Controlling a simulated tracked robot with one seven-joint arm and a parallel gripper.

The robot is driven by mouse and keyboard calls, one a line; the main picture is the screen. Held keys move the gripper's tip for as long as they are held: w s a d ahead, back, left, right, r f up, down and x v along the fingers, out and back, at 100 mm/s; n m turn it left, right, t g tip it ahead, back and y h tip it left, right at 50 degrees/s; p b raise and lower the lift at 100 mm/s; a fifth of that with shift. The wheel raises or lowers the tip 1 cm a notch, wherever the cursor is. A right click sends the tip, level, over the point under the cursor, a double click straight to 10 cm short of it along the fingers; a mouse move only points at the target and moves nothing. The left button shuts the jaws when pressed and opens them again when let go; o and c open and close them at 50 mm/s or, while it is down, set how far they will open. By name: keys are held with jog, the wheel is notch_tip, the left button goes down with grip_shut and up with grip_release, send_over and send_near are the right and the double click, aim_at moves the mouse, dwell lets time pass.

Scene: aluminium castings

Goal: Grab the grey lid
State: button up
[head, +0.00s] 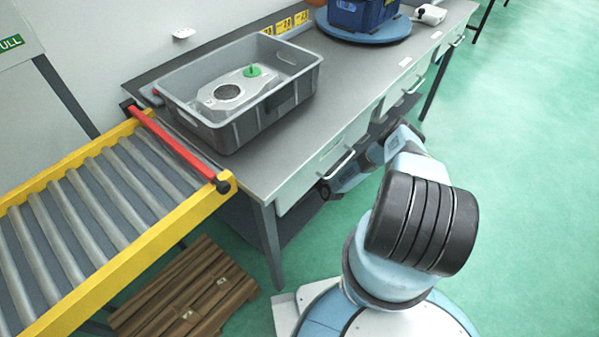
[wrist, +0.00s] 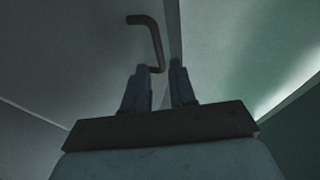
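A light grey flat part (head: 222,97) lies inside the grey crate (head: 232,131) on the bench in the head view. It has a dark round opening and a green round piece (head: 252,71) on it. It is the only lid-like grey thing I see, but I cannot tell for sure that it is the lid.
The bench (head: 345,84) has drawers with handles along its front. A blue bin (head: 362,14) stands on a round blue base at the far end. A roller conveyor (head: 95,205) with a red bar (head: 180,146) meets the bench at left. A wooden pallet (head: 188,296) lies below.

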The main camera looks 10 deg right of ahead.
jog(key=shift+f+x, duration=0.1)
jog(key=shift+x, duration=1.2)
jog(key=shift+f+x, duration=0.15)
jog(key=shift+x, duration=1.15)
jog(key=shift+s+a, duration=0.1)
jog(key=shift+s, duration=0.05)
grip_shut()
